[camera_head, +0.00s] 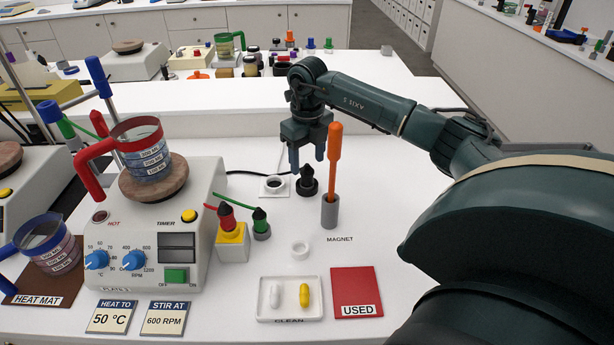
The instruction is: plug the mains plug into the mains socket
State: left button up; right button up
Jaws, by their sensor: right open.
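The mains plug (307,182) looks like the black piece with a pointed top, standing upright on the white bench. The mains socket (274,186) looks like the white square plate with a dark round ring, just left of the plug and apart from it. A black cord runs from the hotplate (180,235) towards this area; where it ends is not clear. My right gripper (307,162) is open and points down above the black plug, with its fingertips near the plug's pointed top. It holds nothing. My left gripper is not in view.
An orange-handled magnet rod (334,160) stands in a grey holder (330,212), close to the right gripper. A white tray (290,312) and red mat (356,290) lie in front.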

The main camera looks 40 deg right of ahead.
aim_at(307, 168)
notch_tip(307, 168, down, 4)
jog(key=shift+f+p, duration=0.15)
jog(key=shift+p, duration=0.3)
jog(key=shift+c, duration=0.4)
jog(key=c, duration=1)
